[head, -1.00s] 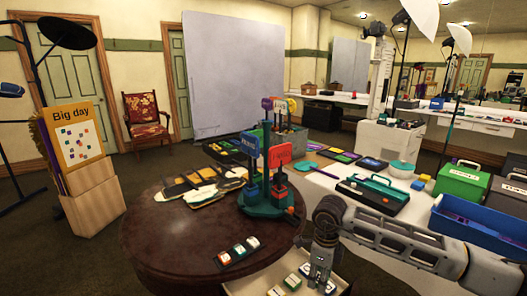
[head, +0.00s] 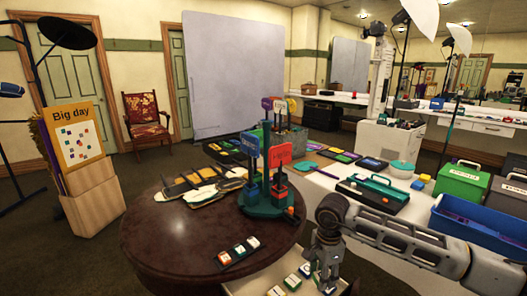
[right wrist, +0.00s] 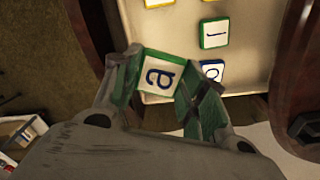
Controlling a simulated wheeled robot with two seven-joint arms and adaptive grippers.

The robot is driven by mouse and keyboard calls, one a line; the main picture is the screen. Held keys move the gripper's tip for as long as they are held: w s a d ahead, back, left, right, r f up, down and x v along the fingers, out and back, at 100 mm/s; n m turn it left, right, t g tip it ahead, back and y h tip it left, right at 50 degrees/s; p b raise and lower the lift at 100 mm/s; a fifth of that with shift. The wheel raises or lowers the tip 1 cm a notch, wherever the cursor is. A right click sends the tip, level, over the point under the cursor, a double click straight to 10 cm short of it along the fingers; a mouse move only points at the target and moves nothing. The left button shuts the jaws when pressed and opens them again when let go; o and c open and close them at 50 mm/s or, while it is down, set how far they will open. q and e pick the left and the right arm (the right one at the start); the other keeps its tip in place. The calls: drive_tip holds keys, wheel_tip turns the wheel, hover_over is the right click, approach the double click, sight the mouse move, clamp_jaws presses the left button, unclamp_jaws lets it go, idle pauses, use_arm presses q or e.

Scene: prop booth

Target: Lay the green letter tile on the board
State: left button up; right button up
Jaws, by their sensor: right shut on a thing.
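My right gripper (head: 326,279) is shut on the green letter tile. In the right wrist view the tile (right wrist: 160,73) has a white face with the letter "a" and a green edge, held between the two fingertips (right wrist: 162,80). The gripper and tile are over the cream tray (right wrist: 258,45). In the head view the gripper is low, right of the round table, and partly hides the tile. A dark narrow board (head: 244,257) lies near the front of the round table, with a row of coloured tiles on it. My left gripper is not in view.
The round brown table (head: 165,235) has bare room left of the board. A teal stand with coloured paddles (head: 277,153) and gloves (head: 195,187) stand or lie behind the board. The tray holds other tiles, including another green one (right wrist: 214,33) and a blue one (right wrist: 212,70).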

drive_tip(key=n, duration=0.3)
drive_tip(key=shift+w+r+n, duration=0.15)
drive_tip(key=shift+n, duration=0.25)
drive_tip(key=n, duration=0.3)
drive_tip(key=shift+w+a+r+n, duration=0.1)
drive_tip(key=shift+r+n, duration=0.1)
drive_tip(key=shift+n, duration=0.2)
drive_tip(key=n, duration=0.4)
drive_tip(key=shift+w+a+r, duration=0.15)
drive_tip(key=shift+a+r, duration=0.05)
drive_tip(key=shift+a, duration=0.15)
drive_tip(key=shift+a+r+n, duration=0.15)
drive_tip(key=shift+a+n, duration=0.4)
drive_tip(key=shift+n, duration=0.45)
drive_tip(key=s+a+n, duration=0.1)
drive_tip(key=s+a, duration=0.1)
drive_tip(key=a, duration=0.6)
drive_tip(key=shift+f+n, duration=0.3)
drive_tip(key=shift+f, duration=0.15)
drive_tip(key=shift+s+a, duration=0.1)
drive_tip(key=shift+s, duration=0.05)
